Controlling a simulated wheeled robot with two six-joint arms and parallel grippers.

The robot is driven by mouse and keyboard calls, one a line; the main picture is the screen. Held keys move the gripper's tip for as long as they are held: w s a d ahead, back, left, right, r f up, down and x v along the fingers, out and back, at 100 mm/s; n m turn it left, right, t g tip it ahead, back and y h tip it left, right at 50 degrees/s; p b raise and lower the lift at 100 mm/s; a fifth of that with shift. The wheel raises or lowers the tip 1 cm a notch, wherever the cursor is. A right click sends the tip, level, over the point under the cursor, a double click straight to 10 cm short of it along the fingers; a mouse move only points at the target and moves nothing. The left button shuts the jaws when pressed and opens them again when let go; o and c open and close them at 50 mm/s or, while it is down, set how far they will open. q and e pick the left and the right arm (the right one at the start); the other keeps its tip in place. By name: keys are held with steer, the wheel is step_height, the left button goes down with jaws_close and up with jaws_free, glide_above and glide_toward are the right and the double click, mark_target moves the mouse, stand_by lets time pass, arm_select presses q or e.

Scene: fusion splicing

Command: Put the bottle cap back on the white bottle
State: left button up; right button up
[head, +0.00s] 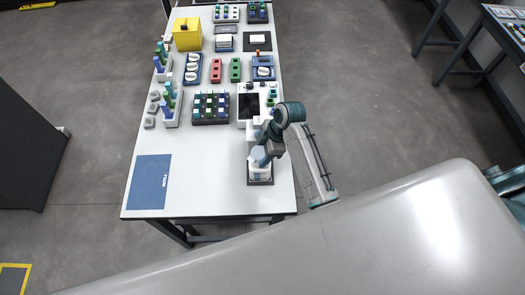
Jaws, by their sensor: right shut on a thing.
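My right gripper (261,160) reaches in from the right over the near right part of the table. It is shut on a small pale blue piece (258,153), which looks like the bottle cap. Directly below stands a white object (260,174) on a dark square base, which looks like the white bottle. The gripper hides its upper part. I cannot tell whether the cap touches the bottle. My left gripper is not in view.
A blue mat (150,182) lies at the table's near left corner. A dark rack (211,107) with coloured pieces, a white device with a black screen (249,106) and a yellow box (187,34) stand farther back. The table (205,170) between mat and gripper is clear.

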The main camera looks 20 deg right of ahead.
steer(key=shift+f, duration=0.75)
stand_by(0.8)
steer(key=o, duration=1)
steer(key=shift+r, duration=0.1)
steer(key=shift+r, duration=2.9)
